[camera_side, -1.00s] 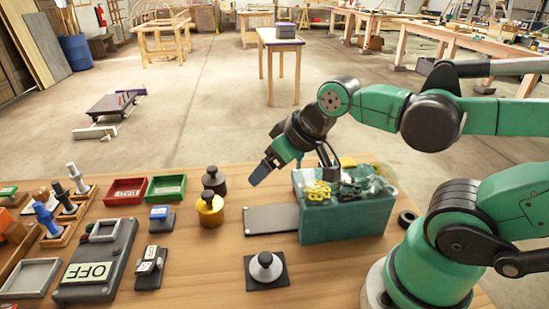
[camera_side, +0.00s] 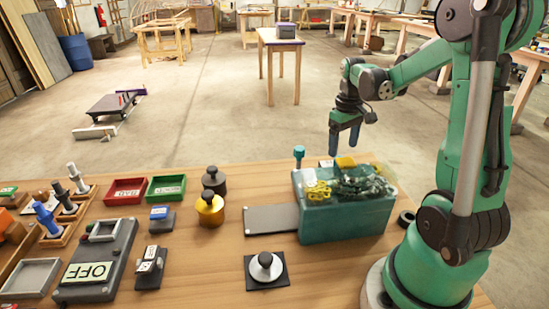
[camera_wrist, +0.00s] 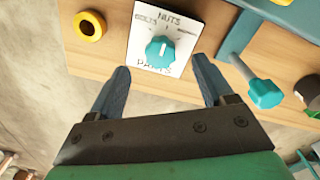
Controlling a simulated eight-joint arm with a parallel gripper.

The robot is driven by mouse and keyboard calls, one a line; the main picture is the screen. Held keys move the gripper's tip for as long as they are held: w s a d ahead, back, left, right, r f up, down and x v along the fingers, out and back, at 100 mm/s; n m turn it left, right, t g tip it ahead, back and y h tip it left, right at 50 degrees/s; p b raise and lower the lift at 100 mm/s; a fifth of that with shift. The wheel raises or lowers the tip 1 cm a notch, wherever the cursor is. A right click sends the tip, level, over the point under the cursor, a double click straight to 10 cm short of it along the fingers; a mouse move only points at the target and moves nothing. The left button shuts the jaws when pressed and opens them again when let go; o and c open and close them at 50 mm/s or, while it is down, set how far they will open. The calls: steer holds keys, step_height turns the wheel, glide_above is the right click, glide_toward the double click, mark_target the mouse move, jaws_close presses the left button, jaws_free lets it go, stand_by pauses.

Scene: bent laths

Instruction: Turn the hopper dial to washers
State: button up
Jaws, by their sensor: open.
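The hopper dial (camera_wrist: 160,52) is a ribbed teal knob on a white plate (camera_wrist: 142,22) in the wrist view. The plate reads NUTS at the top, BOLTS at the left and PARTS below; the right-hand label is too small to read surely. I cannot tell where the knob points. My gripper (camera_wrist: 161,66) is open, its two blue fingers to either side of the knob and apart from it. In the side view my gripper (camera_side: 344,146) hangs above the far side of the teal hopper (camera_side: 345,222), which holds yellow and dark green pieces. The hopper hides the dial there.
A teal-ended lever (camera_wrist: 262,92) stands right of the dial; its top also shows in the side view (camera_side: 299,152). A yellow ring (camera_wrist: 89,25) lies left of the plate. A grey plate (camera_side: 270,218), weights (camera_side: 210,208) and trays (camera_side: 126,191) occupy the table further left.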

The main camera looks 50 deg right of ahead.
steer(key=shift+f, duration=1.9)
jaws_close()
